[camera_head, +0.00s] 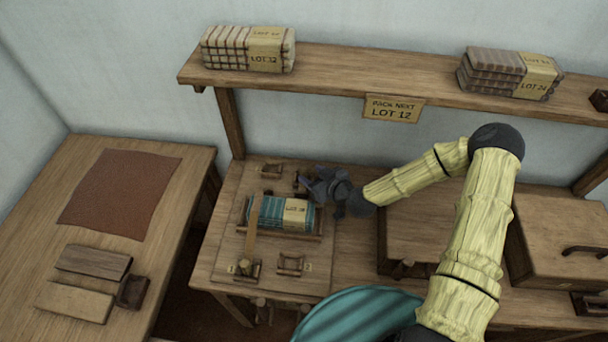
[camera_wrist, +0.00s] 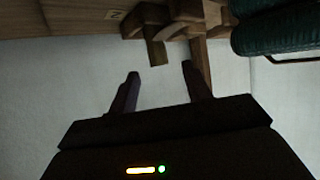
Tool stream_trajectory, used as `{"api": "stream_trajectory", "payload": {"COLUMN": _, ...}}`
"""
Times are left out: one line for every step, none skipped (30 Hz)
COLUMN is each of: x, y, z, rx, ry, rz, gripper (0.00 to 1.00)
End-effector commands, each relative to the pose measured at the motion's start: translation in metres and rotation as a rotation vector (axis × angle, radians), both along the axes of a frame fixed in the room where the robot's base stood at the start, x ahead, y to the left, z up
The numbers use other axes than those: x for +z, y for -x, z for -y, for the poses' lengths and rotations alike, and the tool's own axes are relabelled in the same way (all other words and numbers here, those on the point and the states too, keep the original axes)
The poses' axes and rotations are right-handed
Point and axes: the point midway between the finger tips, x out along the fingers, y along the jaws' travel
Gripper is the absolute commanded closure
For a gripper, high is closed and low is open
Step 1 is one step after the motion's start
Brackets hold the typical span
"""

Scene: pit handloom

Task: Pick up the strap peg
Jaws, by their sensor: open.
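My gripper (camera_head: 303,183) is open over the back of the work board, just behind the teal cloth bundle (camera_head: 272,213). In the wrist view, its two dark fingers (camera_wrist: 160,76) stand apart with nothing between them. A brown wooden peg (camera_wrist: 156,50), likely the strap peg, sticks out of a wooden holder (camera_wrist: 185,12) just beyond the fingertips and apart from them. In the head view, my gripper largely hides this spot. A tan strap (camera_head: 252,228) lies across the bundle's left part, down to a wooden fitting (camera_head: 245,268) at the front.
A shelf (camera_head: 400,86) with cloth stacks runs above. A wooden box (camera_head: 425,235) stands to the right. The left table (camera_head: 90,240) holds a brown cloth and wooden blocks.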

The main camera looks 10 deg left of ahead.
Motion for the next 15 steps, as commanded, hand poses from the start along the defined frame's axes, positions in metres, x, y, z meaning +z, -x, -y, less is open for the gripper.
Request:
{"api": "stream_trajectory", "payload": {"x": 0.000, "y": 0.000, "z": 0.000, "rx": 0.000, "ry": 0.000, "rz": 0.000, "gripper": 0.51}}
{"api": "stream_trajectory", "payload": {"x": 0.000, "y": 0.000, "z": 0.000, "rx": 0.000, "ry": 0.000, "rz": 0.000, "gripper": 0.51}}
{"api": "stream_trajectory", "payload": {"x": 0.000, "y": 0.000, "z": 0.000, "rx": 0.000, "ry": 0.000, "rz": 0.000, "gripper": 0.51}}
{"api": "stream_trajectory", "payload": {"x": 0.000, "y": -0.001, "z": -0.001, "rx": 0.000, "ry": -0.001, "rz": -0.001, "gripper": 0.51}}
{"api": "stream_trajectory", "payload": {"x": -0.001, "y": -0.002, "z": -0.002, "rx": 0.000, "ry": -0.001, "rz": -0.001, "gripper": 0.51}}
{"api": "stream_trajectory", "payload": {"x": -0.002, "y": -0.003, "z": -0.004, "rx": 0.000, "ry": -0.001, "rz": -0.002, "gripper": 0.51}}
{"api": "stream_trajectory", "payload": {"x": -0.002, "y": -0.005, "z": -0.006, "rx": 0.000, "ry": -0.001, "rz": -0.002, "gripper": 0.51}}
{"api": "stream_trajectory", "payload": {"x": -0.003, "y": -0.007, "z": -0.008, "rx": -0.001, "ry": -0.002, "rz": -0.002, "gripper": 0.51}}
{"api": "stream_trajectory", "payload": {"x": -0.006, "y": -0.010, "z": -0.012, "rx": -0.002, "ry": -0.002, "rz": -0.003, "gripper": 0.51}}
{"api": "stream_trajectory", "payload": {"x": -0.007, "y": -0.013, "z": -0.015, "rx": -0.002, "ry": -0.002, "rz": -0.002, "gripper": 0.51}}
{"api": "stream_trajectory", "payload": {"x": -0.008, "y": -0.015, "z": -0.017, "rx": -0.002, "ry": -0.002, "rz": -0.003, "gripper": 0.51}}
{"api": "stream_trajectory", "payload": {"x": -0.010, "y": -0.019, "z": -0.021, "rx": -0.002, "ry": -0.003, "rz": -0.003, "gripper": 0.51}}
{"api": "stream_trajectory", "payload": {"x": -0.013, "y": -0.022, "z": -0.024, "rx": -0.003, "ry": -0.002, "rz": -0.002, "gripper": 0.51}}
{"api": "stream_trajectory", "payload": {"x": -0.015, "y": -0.024, "z": -0.027, "rx": -0.002, "ry": -0.002, "rz": -0.001, "gripper": 0.51}}
{"api": "stream_trajectory", "payload": {"x": -0.017, "y": -0.027, "z": -0.030, "rx": 0.000, "ry": -0.001, "rz": -0.001, "gripper": 0.51}}
